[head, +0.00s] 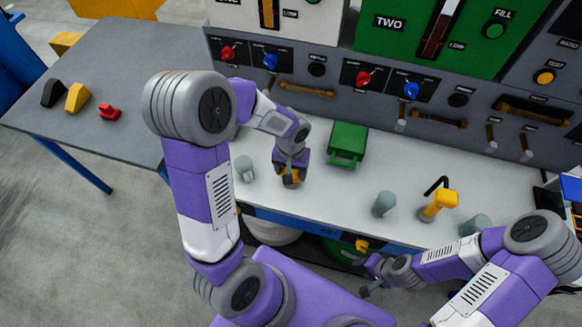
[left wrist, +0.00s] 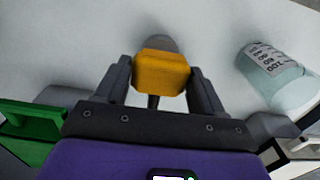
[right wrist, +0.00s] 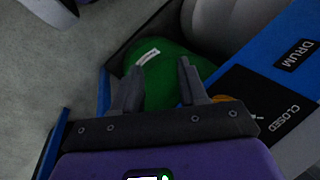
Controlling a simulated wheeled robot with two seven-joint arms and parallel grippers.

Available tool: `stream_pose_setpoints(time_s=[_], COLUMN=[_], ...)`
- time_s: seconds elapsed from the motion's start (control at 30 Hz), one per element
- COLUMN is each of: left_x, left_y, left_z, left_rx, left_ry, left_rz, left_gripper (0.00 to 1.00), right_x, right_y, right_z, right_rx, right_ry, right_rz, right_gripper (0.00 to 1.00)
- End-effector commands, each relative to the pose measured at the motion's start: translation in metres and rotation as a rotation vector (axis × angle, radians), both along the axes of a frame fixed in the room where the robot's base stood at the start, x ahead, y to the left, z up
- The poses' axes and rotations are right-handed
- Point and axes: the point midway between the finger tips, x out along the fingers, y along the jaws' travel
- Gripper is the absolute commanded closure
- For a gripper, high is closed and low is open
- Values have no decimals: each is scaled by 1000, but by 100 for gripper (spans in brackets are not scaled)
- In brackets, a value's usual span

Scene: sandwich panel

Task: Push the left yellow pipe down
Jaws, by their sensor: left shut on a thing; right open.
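The left yellow pipe (head: 291,179) stands on the white counter, largely covered by my left gripper in the head view. In the left wrist view its yellow top (left wrist: 162,72) sits between the two fingers, with a grey part behind it. My left gripper (head: 290,172) is shut on it from above. Another yellow pipe (head: 440,204) with a black handle stands farther right on the counter, apart from both grippers. My right gripper (head: 367,282) is open and empty, low in front of the counter's front edge; its spread fingers (right wrist: 158,82) show in the right wrist view.
A beaker (head: 244,168) stands left of my left gripper, and a green box (head: 347,145) right of it. A grey cylinder (head: 384,204) stands mid-counter. The control panel (head: 300,90) rises behind. A green drum (right wrist: 165,65) lies below my right gripper.

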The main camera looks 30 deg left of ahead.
Motion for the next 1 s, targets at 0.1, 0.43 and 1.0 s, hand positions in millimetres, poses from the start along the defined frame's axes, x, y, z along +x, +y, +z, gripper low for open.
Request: stream_pose_setpoints(time_s=[0.1,0.43,1.0], left_x=[0,-2,0], left_y=[0,0,0], left_z=[-15,-16,3], left_rx=[0,0,0], left_ry=[1,6,-1], left_rz=[1,1,0], left_gripper=[87,86,11], right_x=[0,0,0], right_y=[0,0,0], right_z=[-12,-11,-3], right_rx=[0,0,0], right_ry=[0,0,0], right_rz=[0,0,0], right_gripper=[57,57,57])
